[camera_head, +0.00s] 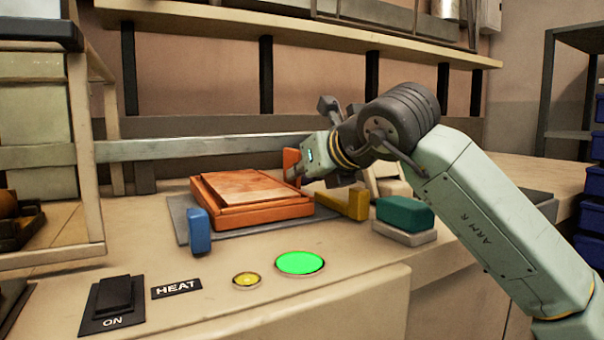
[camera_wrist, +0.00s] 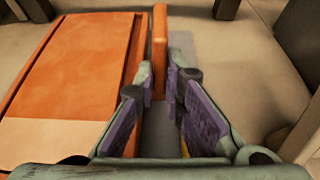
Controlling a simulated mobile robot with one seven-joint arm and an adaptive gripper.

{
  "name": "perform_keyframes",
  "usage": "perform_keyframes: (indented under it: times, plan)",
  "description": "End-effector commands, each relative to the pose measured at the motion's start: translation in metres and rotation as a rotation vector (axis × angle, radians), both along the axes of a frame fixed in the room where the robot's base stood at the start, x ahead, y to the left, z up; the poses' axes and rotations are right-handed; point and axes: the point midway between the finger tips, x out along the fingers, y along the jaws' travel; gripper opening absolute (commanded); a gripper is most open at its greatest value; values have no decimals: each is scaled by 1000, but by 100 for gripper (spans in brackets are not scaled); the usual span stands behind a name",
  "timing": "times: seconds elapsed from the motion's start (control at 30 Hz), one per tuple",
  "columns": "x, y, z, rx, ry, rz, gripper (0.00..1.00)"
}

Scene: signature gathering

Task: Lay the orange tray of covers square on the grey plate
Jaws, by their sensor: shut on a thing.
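The orange tray (camera_head: 250,212) lies flat on or just above the grey plate (camera_head: 178,212); I cannot tell whether it touches all round. A paler orange-brown cover (camera_head: 245,187) lies in it. In the wrist view the tray (camera_wrist: 75,65) fills the left side, beside a strip of grey plate (camera_wrist: 182,45). My gripper (camera_head: 299,172) is at the tray's right side, shut on its upright orange tab (camera_head: 291,160). The wrist view shows the tab (camera_wrist: 160,45) between the fingers of my gripper (camera_wrist: 160,88). The tray's far right corner is hidden in the head view.
A blue block (camera_head: 199,232) stands at the plate's front left, close to the tray. A yellow angled block (camera_head: 346,204) stands at the right. A green-topped block (camera_head: 404,214) is further right. A lit green disc (camera_head: 300,263), a yellow button (camera_head: 246,279) and a black switch (camera_head: 113,297) are in front.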

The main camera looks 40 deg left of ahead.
Motion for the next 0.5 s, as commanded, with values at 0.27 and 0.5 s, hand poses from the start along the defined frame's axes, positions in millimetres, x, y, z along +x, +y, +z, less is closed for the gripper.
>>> perform_keyframes:
  times: [0.27,0.5]
  plan:
    - [0,0,-1,2,0,0,0]
    - [0,0,-2,0,0,0,21]
